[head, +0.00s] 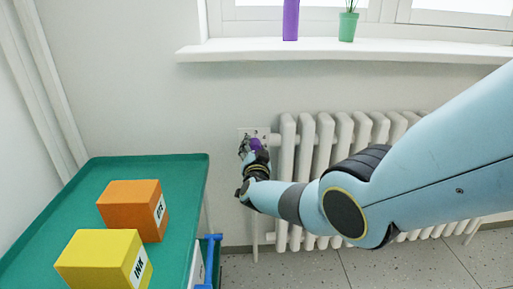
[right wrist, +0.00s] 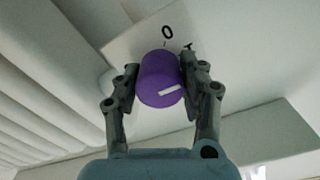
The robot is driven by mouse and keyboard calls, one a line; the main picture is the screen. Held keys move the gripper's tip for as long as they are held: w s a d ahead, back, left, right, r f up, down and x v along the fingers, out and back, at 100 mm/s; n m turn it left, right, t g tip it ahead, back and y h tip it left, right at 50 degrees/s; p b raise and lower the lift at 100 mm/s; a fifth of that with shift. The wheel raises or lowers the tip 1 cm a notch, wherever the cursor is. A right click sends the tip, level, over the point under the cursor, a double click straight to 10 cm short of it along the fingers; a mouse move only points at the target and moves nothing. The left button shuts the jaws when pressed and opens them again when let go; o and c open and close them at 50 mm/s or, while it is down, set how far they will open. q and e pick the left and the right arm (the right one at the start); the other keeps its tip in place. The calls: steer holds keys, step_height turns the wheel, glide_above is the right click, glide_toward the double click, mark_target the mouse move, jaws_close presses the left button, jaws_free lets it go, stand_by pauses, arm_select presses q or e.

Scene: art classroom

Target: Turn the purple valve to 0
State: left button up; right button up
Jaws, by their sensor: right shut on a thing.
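The purple valve (head: 255,144) sits at the left end of the radiator, in front of a pale plate on the wall. In the right wrist view the purple valve (right wrist: 159,80) is a round knob with a white mark on its face, low and right of its middle. The plate (right wrist: 130,47) behind it bears a "0" above the knob and another marking to its right, partly hidden. My right gripper (head: 249,150) reaches the valve; in the wrist view its fingers (right wrist: 160,82) stand on both sides of the knob, shut on it. My left gripper is not in view.
A white radiator (head: 345,130) runs right of the valve, below the window sill (head: 330,50). A green-topped cart (head: 90,190) stands at the left with an orange box (head: 128,205) and a yellow box (head: 98,258). A purple vase (head: 290,20) and green pot (head: 348,27) stand on the sill.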

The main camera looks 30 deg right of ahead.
steer(key=n, duration=0.2)
steer(key=shift+d+r+n, duration=0.2)
steer(key=shift+d+n, duration=0.05)
steer(key=shift+n, duration=0.15)
steer(key=n, duration=0.5)
steer(key=shift+h, duration=0.3)
steer(key=shift+n, duration=1.2)
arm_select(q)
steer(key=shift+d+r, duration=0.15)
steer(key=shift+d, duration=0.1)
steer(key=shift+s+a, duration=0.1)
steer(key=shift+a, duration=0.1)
arm_select(e)
steer(key=o, duration=0.8)
steer(key=shift+c, duration=0.2)
steer(key=o, duration=0.4)
steer(key=shift+s+r, duration=0.1)
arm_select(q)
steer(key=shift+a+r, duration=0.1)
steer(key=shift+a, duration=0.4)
arm_select(e)
steer(key=shift+a, duration=0.15)
